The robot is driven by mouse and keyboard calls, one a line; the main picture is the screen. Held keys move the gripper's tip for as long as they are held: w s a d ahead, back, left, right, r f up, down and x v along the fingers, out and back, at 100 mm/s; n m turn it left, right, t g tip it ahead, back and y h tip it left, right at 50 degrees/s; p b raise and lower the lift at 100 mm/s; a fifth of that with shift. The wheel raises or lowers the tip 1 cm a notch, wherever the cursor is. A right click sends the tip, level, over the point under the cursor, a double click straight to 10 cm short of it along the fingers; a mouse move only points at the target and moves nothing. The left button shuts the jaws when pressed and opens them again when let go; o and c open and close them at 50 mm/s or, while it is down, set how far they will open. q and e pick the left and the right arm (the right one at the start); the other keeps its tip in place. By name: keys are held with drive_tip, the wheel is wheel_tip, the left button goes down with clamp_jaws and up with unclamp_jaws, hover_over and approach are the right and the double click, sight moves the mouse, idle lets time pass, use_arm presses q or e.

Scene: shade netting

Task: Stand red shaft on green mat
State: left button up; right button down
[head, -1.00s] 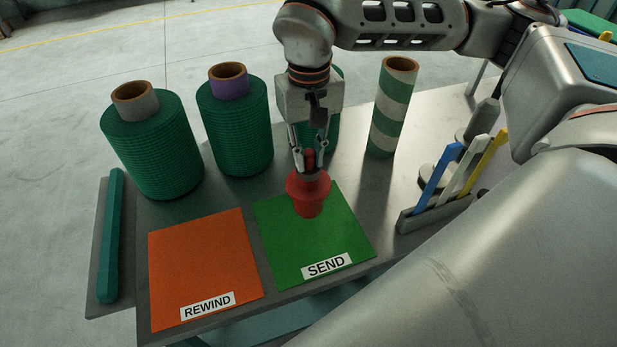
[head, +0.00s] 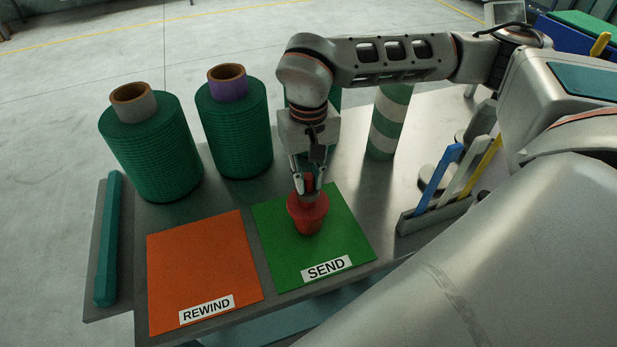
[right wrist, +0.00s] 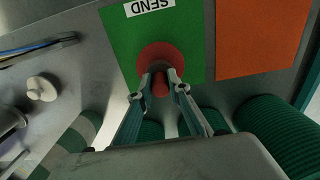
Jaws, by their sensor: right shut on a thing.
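The red shaft (head: 308,216) is upright, with a wide flange and a thinner top stub. It is over the green mat (head: 345,237) labelled SEND, and its lower end appears at or just above the mat; I cannot tell if it touches. My right gripper (head: 307,192) comes from above and is shut on the top stub of the shaft. In the right wrist view the stub of the red shaft (right wrist: 160,84) sits between the two fingertips (right wrist: 160,80), with the flange round below it over the green mat (right wrist: 115,45). My left gripper is not in view.
An orange mat (head: 204,265) labelled REWIND lies to the left. Green netting rolls (head: 152,150) (head: 236,130) stand behind, one more hidden behind my arm. A striped tube (head: 388,125) stands at back right. A holder (head: 432,213) with blue, white and yellow sticks is at right.

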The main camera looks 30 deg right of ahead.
drive_tip(key=c, duration=1.9)
unclamp_jaws()
wheel_tip(320, 180, up, 12)
drive_tip(key=p, duration=0.1)
drive_tip(key=shift+s, duration=0.1)
